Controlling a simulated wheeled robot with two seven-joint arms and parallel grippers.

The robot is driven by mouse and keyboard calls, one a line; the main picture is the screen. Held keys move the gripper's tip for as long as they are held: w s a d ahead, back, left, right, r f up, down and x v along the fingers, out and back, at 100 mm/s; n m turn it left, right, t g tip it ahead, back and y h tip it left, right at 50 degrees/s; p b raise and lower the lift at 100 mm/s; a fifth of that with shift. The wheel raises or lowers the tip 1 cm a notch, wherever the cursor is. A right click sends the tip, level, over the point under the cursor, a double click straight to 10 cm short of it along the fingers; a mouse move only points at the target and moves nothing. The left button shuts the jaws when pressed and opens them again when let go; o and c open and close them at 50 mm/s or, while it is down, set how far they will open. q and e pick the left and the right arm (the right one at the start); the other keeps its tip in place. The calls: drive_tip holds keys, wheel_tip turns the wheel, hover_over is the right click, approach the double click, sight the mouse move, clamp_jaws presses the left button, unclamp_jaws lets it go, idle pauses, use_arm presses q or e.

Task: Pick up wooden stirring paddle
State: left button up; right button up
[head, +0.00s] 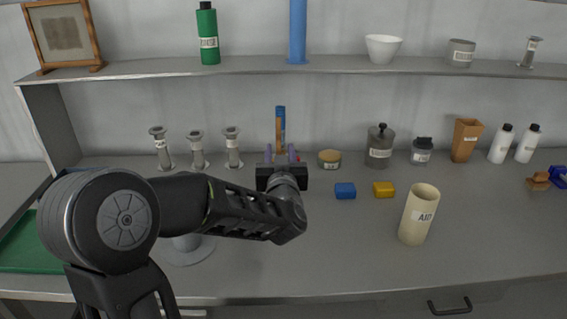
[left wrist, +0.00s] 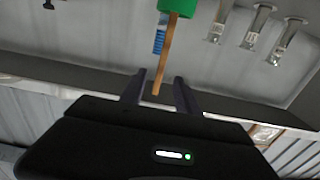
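The wooden stirring paddle shows in the head view as a thin brown upright strip (head: 279,132), just beyond my left gripper (head: 280,153). Its lower part is hidden behind the gripper. In the left wrist view the wooden stick (left wrist: 164,55) runs from a green object (left wrist: 178,6) down to the gap between the fingers of my left gripper (left wrist: 159,84). The fingers stand apart, with space on both sides of the stick, so the gripper is open. A blue item (left wrist: 160,36) shows beside the stick. My right gripper is not in view.
Metal stands (head: 232,147) are left of the gripper. A shelf (head: 340,64) runs above. The front-middle counter is clear.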

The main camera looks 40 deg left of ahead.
sight(279, 138)
use_arm(q)
drive_tip(key=shift+w, duration=0.1)
drive_tip(key=shift+x, duration=1.25)
drive_tip(key=shift+a+r+p, duration=0.1)
drive_tip(key=shift+p, duration=0.25)
drive_tip(key=shift+w+a, duration=0.25)
drive_tip(key=p+x, duration=0.1)
drive_tip(key=x, duration=0.2)
drive_tip(key=shift+w+a+p, duration=0.2)
drive_tip(key=shift+a+p, duration=0.05)
drive_tip(key=shift+p, duration=0.1)
drive_tip(key=shift+w+a, duration=0.25)
drive_tip(key=shift+w, duration=0.05)
